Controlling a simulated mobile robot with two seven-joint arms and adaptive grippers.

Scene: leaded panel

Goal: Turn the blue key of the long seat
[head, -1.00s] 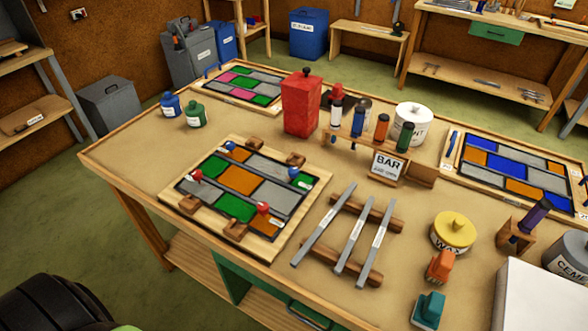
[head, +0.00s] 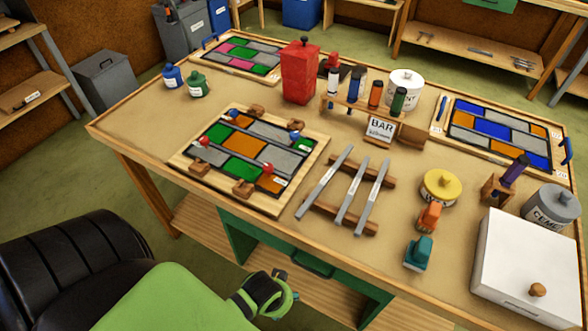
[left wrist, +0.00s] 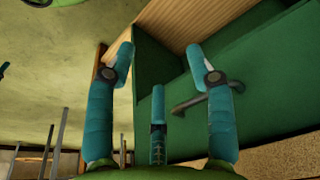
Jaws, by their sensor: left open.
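The leaded panel (head: 238,152) lies in a wooden frame on the workbench, with green, orange and grey panes. Two blue keys show on it, one at its far-left corner (head: 231,113) and one at its right side (head: 294,136). Two red keys (head: 204,142) (head: 267,168) sit along its near side. I cannot tell which key belongs to the long seat. My left gripper (head: 284,290) is open and empty, in front of the bench and below its top. In the left wrist view its spread teal fingers (left wrist: 160,55) face the green drawer. My right gripper is out of view.
The green drawer (left wrist: 250,90) has a dark handle (left wrist: 198,101). The bench's front edge (head: 200,208) lies between my left gripper and the panel. Grey bars (head: 350,190) on wooden rests lie right of the panel. A red canister (head: 299,75) stands behind it.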

